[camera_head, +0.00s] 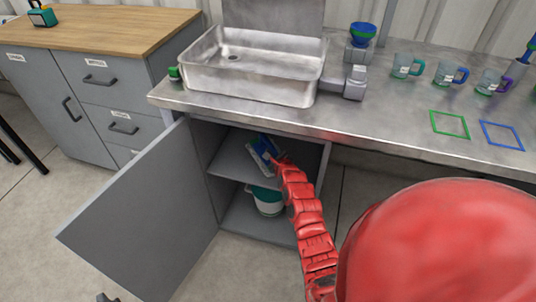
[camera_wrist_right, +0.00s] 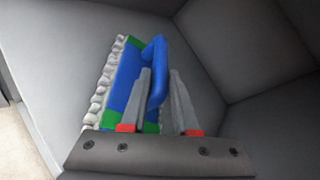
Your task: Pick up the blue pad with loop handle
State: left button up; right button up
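The blue pad with loop handle (camera_head: 262,150) is on the inner shelf of the open cabinet under the sink. The right wrist view shows its blue face (camera_wrist_right: 122,82), green end patches, pale fluffy underside and blue loop handle (camera_wrist_right: 158,62). My right gripper (camera_head: 278,160) reaches into the cabinet at the pad. In the right wrist view its two fingers (camera_wrist_right: 160,88) are on either side of the handle, the left one between handle and pad. Whether they press on the handle, I cannot tell.
The cabinet door (camera_head: 140,215) stands open to the left. The shelf (camera_head: 230,168) and cabinet walls leave little room around the pad. A white and teal container (camera_head: 267,204) stands below the shelf. The sink (camera_head: 262,75) and counter (camera_head: 390,118) are above, with several mugs at right.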

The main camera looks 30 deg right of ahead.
grip_shut()
dwell(1.1)
